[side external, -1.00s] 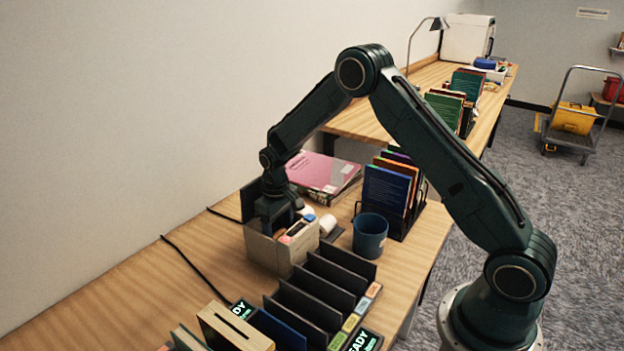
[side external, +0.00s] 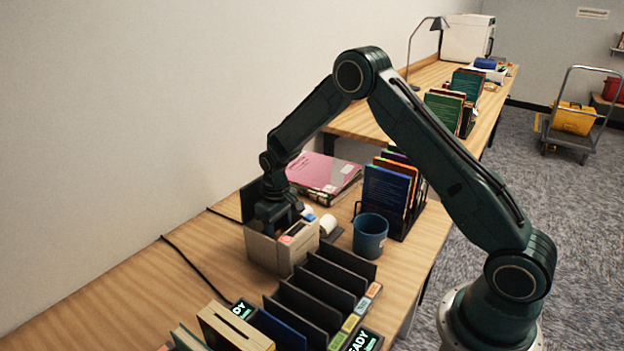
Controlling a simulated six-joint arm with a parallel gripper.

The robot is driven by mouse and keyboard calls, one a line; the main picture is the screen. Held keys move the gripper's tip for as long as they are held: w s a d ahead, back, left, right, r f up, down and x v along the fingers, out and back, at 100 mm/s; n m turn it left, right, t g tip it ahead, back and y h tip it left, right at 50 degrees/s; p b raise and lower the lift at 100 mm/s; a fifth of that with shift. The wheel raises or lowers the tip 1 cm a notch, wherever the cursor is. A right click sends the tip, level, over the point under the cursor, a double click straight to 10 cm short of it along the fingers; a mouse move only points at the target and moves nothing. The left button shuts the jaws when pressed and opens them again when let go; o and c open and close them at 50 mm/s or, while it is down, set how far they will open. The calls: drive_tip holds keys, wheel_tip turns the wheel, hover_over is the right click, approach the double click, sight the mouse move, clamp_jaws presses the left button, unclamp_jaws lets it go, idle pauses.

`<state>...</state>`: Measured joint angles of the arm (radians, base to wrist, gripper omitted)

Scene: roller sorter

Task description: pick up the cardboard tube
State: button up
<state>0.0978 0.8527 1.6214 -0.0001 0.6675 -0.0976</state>
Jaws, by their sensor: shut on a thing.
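My gripper (side external: 284,228) points down into an open beige box (side external: 268,252) on the wooden desk. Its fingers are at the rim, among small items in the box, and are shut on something. The held thing is mostly hidden by the gripper and the box wall, so I cannot make out the cardboard tube's shape clearly. A pink item (side external: 287,239) shows just below the fingers.
A white roll (side external: 328,225) lies just right of the box, with a blue cup (side external: 370,236) beyond it. A dark slotted rack (side external: 325,285) stands in front. Upright books (side external: 388,190) and a pink folder (side external: 322,172) are behind. Bare desk lies to the left.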

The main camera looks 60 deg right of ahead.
sight(279, 234)
drive_tip(key=shift+r, duration=0.15)
wheel_tip(279, 234, up, 20)
idle(0.8)
